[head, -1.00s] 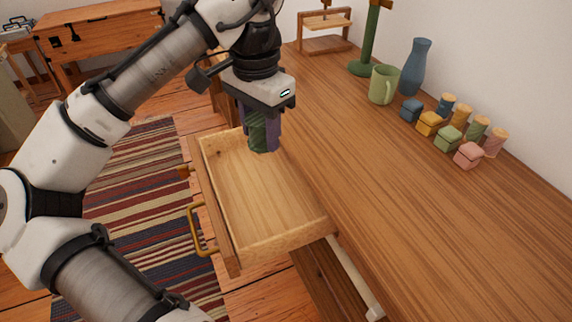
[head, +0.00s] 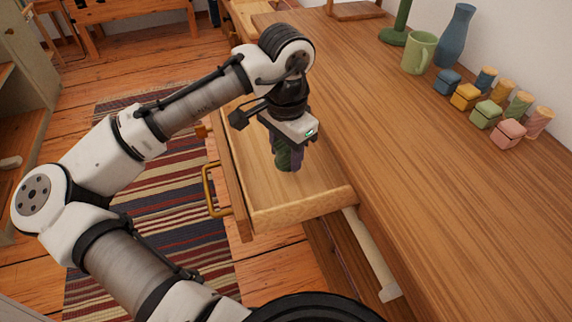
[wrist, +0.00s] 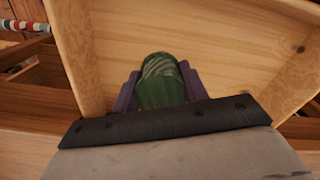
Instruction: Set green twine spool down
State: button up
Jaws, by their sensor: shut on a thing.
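The green twine spool (wrist: 160,80) is held between the two purple fingers of my gripper (wrist: 158,92) in the wrist view. In the head view my gripper (head: 288,158) points down into the open wooden drawer (head: 302,212), with the green spool (head: 283,153) partly hidden by the fingers and wrist. The spool is over or inside the drawer; I cannot tell whether it touches the drawer floor. The drawer floor around it looks bare.
The wooden desk top (head: 400,190) lies right of the drawer. On it stand a green mug (head: 419,53), a blue vase (head: 455,36), and a row of small coloured boxes (head: 487,114) and spools (head: 519,105). A striped rug (head: 150,215) covers the floor at left.

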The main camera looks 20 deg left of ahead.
aim_at(286, 165)
jog(key=shift+f+b, duration=0.4)
jog(key=shift+f, duration=1.6)
jog(key=shift+f, duration=0.2)
jog(key=o, duration=1)
jog(key=shift+r, duration=0.1)
notch_tip(286, 165, up, 12)
jog(key=p, duration=0.3)
jog(key=shift+r, duration=0.15)
